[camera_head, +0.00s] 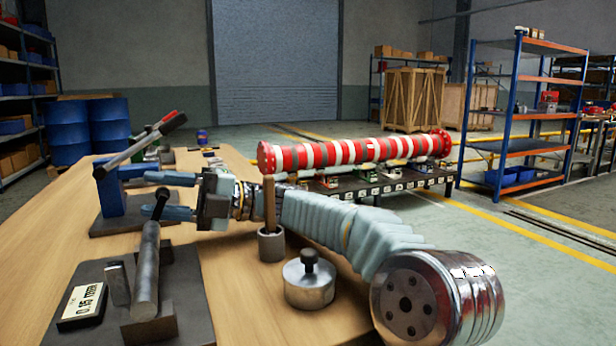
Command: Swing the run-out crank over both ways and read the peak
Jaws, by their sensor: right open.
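A dial box (83,300) with a white display stands at the front left; its slanted digits look like 0.05, but I cannot read them surely. Beside it, a grey round bar (146,268) leans up from a block on a dark plate. A black knob (157,203) tops the bar, probably the run-out crank's handle. My right gripper (152,196) reaches in from the right, its two pale blue fingers apart, one above and one below the knob in the picture. I cannot tell whether they touch it. My left gripper is out of view.
A blue stand (111,196) with a red-tipped lever (150,140) stands just behind the fingers. A wooden handle in a grey cup (271,245) and a knobbed metal weight (309,284) stand close by my right arm. Bare wooden tabletop (235,300) lies at the front.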

